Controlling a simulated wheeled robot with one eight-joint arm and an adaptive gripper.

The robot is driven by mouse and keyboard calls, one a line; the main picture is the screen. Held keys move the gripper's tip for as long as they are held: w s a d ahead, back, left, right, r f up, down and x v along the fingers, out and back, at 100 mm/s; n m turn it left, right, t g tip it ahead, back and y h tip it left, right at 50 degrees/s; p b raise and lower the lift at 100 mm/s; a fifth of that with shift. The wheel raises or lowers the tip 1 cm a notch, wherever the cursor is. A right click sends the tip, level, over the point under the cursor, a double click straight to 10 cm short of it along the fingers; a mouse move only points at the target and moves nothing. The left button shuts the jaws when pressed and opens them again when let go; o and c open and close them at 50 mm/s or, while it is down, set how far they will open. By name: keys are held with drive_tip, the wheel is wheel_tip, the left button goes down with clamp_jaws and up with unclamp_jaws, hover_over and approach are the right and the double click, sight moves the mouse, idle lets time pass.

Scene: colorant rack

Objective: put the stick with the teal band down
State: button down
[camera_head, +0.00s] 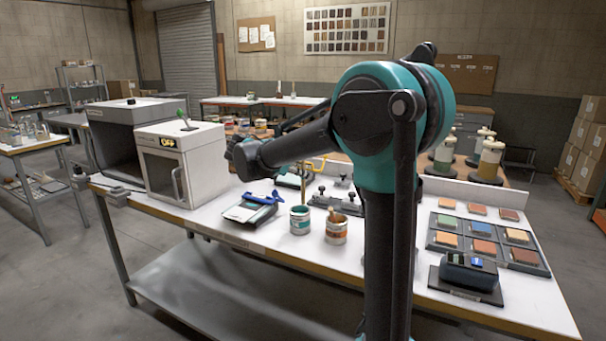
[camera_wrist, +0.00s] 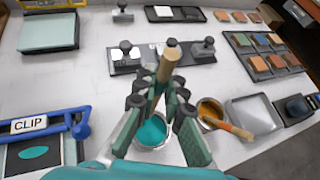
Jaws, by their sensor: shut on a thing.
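In the wrist view my gripper (camera_wrist: 162,108) is shut on a pale wooden stick (camera_wrist: 168,66), whose upper end sticks up between the fingers, slightly tilted.
An orange-banded can (camera_head: 336,231) with another stick (camera_wrist: 228,124) in it stands to the right. A blue clipboard (camera_head: 252,209) lies left of the cans. A black rack (camera_wrist: 160,56) with knobbed weights lies behind. A color chip tray (camera_head: 462,251) is at right.

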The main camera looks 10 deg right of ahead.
drive_tip(key=shift+f, duration=0.15)
drive_tip(key=c, duration=1.6)
unclamp_jaws()
drive_tip(key=v, duration=1.2)
drive_tip(key=shift+r, duration=0.4)
